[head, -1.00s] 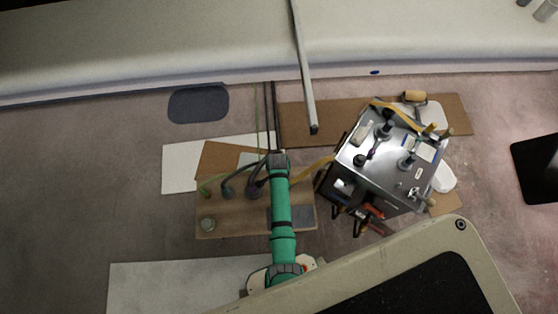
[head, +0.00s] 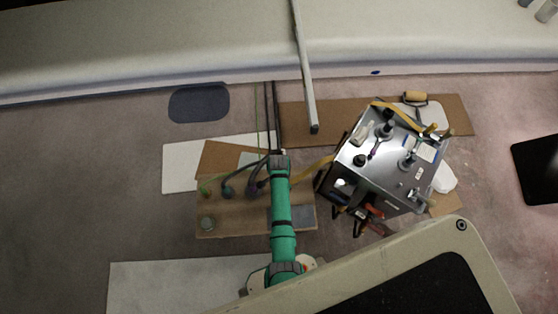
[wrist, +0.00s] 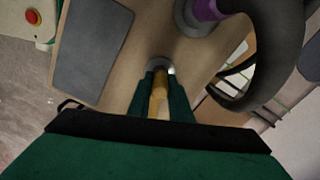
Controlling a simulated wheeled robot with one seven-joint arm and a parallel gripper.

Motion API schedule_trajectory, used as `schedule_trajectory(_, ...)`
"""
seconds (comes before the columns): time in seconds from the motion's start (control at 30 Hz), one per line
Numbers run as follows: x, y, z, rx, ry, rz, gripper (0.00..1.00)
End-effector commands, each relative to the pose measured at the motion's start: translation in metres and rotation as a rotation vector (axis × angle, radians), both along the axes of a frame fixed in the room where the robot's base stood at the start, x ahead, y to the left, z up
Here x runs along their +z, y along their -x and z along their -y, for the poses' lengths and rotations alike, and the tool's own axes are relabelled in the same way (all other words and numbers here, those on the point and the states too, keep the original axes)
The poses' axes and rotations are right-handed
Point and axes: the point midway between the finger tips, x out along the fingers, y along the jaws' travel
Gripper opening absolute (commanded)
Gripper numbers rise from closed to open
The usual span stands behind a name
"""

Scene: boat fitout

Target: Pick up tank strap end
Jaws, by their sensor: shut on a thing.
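The tank (head: 398,160) is a shiny metal box with fittings on top, right of my arm in the head view. A yellow tank strap end (head: 312,171) runs from the tank's left side toward my arm, where it is hidden. In the wrist view my gripper (wrist: 160,76) is shut on the yellow strap end (wrist: 158,98), which shows between its dark green fingers. The fingertips are over the wooden board, by a round grey metal piece (wrist: 160,63). My gripper is hidden under my arm in the head view. Another yellow strap (head: 395,112) lies across the tank's far top edge.
A wooden board (head: 240,222) with dark hoses (head: 240,177) and a grey pad (head: 305,216) lies below my arm. A thick dark hose (wrist: 265,80) passes close right of the fingers. A grey bar (head: 306,80) stands behind. Open floor (head: 120,215) lies left.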

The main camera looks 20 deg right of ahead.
Motion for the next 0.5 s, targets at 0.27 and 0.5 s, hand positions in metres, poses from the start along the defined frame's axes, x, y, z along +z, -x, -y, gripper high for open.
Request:
schedule_trajectory(0.27, 0.032, 0.001, 0.001, 0.000, 0.001, 0.002, 0.00)
schedule_trajectory(0.5, 0.083, 0.040, 0.023, -0.003, 0.002, 0.002, 0.00)
